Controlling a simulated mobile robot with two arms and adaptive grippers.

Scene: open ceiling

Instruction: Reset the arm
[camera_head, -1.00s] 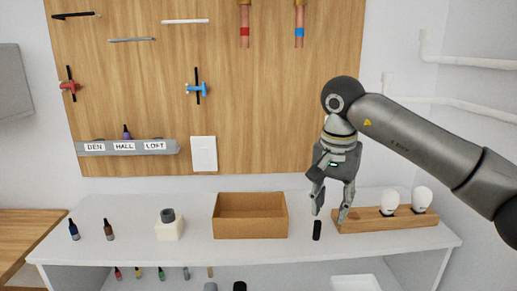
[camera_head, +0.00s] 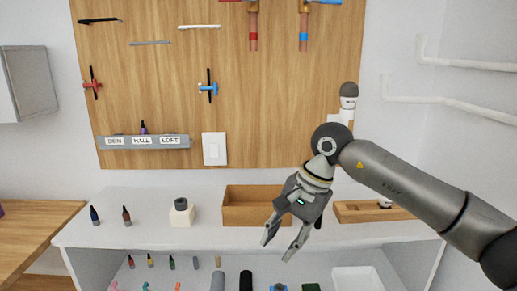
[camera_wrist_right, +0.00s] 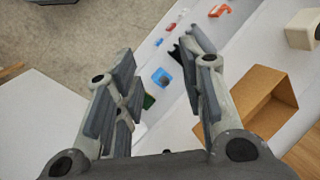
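My right arm reaches in from the right in the head view. Its gripper (camera_head: 278,249) hangs in front of the worktop's front edge, pointing down and to the left, with its fingers apart and nothing between them. The right wrist view also shows the two fingers spread and empty (camera_wrist_right: 160,90). My left arm and gripper are not in view.
An open wooden box (camera_head: 255,214) stands on the white worktop (camera_head: 150,222) behind the gripper. A wooden bulb holder (camera_head: 360,214) is partly hidden by my arm. Bottles (camera_head: 127,217) stand left. The lower shelf holds several small items and a white tray (camera_head: 357,280).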

